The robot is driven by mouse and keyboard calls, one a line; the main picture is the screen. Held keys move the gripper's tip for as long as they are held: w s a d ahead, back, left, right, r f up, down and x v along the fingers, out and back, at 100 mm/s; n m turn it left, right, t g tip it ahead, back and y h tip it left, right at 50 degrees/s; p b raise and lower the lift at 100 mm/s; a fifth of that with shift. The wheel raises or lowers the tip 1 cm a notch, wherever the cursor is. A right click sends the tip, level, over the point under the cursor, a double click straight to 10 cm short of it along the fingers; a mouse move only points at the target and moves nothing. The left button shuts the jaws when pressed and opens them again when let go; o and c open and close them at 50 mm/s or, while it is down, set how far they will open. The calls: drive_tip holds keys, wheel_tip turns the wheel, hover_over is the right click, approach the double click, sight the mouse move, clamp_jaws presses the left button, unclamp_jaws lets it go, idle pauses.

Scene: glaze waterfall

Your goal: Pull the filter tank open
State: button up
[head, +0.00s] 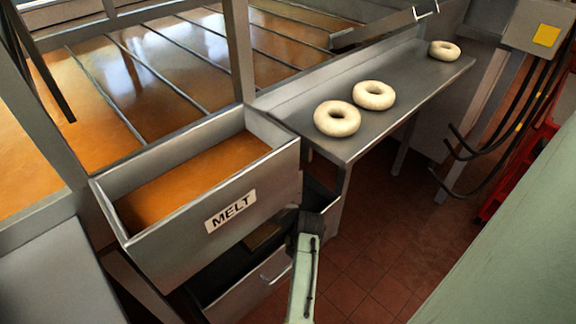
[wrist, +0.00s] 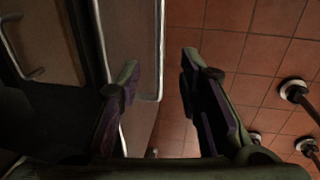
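The filter tank, which I take to be the lower steel drawer (head: 250,296) under the MELT tank (head: 180,240), stands partly out in the head view, with its dark inside showing. A bent metal handle (head: 276,276) is on its front. My gripper (wrist: 160,68) is open. In the wrist view its two fingers are apart, with a thin bright metal bar or edge (wrist: 161,45) in the gap between them. The left finger overlaps a steel panel and the right finger is over floor tiles. I cannot tell whether either finger touches the metal. In the head view my arm hides the fingertips.
A steel shelf (head: 415,85) with three pale doughnuts stands at the back right. Red floor tiles (head: 370,250) are open right of the drawer. A red frame (head: 505,185) and dark hoses are farther right. In the wrist view, round metal feet (wrist: 293,89) stand at the right.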

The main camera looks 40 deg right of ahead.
drive_tip(key=f, duration=0.2)
drive_tip(key=w+f, duration=0.1)
drive_tip(key=f, duration=0.5)
drive_tip(key=shift+w+f, duration=0.15)
drive_tip(key=shift+w, duration=0.15)
drive_tip(key=shift+a, duration=0.1)
drive_tip(key=shift+c, duration=0.6)
clamp_jaws()
